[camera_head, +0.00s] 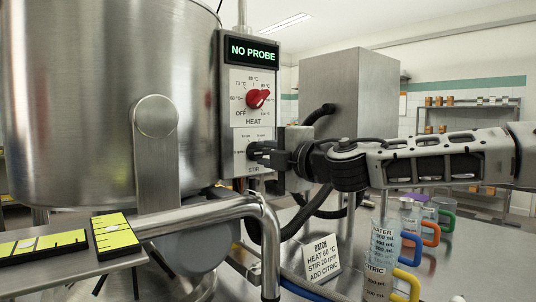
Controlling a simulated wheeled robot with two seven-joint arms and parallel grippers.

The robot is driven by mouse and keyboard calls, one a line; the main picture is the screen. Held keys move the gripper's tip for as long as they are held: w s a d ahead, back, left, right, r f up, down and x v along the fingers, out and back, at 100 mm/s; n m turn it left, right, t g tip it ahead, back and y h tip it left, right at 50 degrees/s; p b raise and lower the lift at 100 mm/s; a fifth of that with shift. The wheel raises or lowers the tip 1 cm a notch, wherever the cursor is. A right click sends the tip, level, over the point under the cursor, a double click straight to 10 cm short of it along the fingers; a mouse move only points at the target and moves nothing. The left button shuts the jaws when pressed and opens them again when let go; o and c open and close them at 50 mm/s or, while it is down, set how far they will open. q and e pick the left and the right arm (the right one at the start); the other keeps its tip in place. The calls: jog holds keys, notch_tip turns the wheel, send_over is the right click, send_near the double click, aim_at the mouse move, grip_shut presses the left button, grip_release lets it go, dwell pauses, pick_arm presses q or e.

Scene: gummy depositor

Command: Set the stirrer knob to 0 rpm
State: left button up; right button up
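The control panel (233,100) stands on the right side of the large steel kettle. Its lower dial plate (240,142) is labelled STIR. My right gripper (256,153) reaches in from the right, with its dark fingertips at the middle of this plate. The fingers cover the stirrer knob, so its pointer and setting are hidden. I cannot tell whether the fingers are closed on the knob or around it with a gap. My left gripper is out of view.
The red HEAT knob (258,98) sits just above my gripper, under a NO PROBE display (253,51). A batch card (321,260) reads HEAT 60 °C, STIR 20 rpm, ADD CITRIC. Labelled jugs (384,243) stand below my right arm. A bent steel pipe (200,216) runs in front.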

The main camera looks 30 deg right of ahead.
jog(key=shift+o, duration=0.6)
jog(key=shift+s+d+r, duration=0.1)
jog(key=shift+s, duration=0.5)
jog(key=s+d+b, duration=0.1)
jog(key=s, duration=1.3)
jog(key=shift+s, duration=0.4)
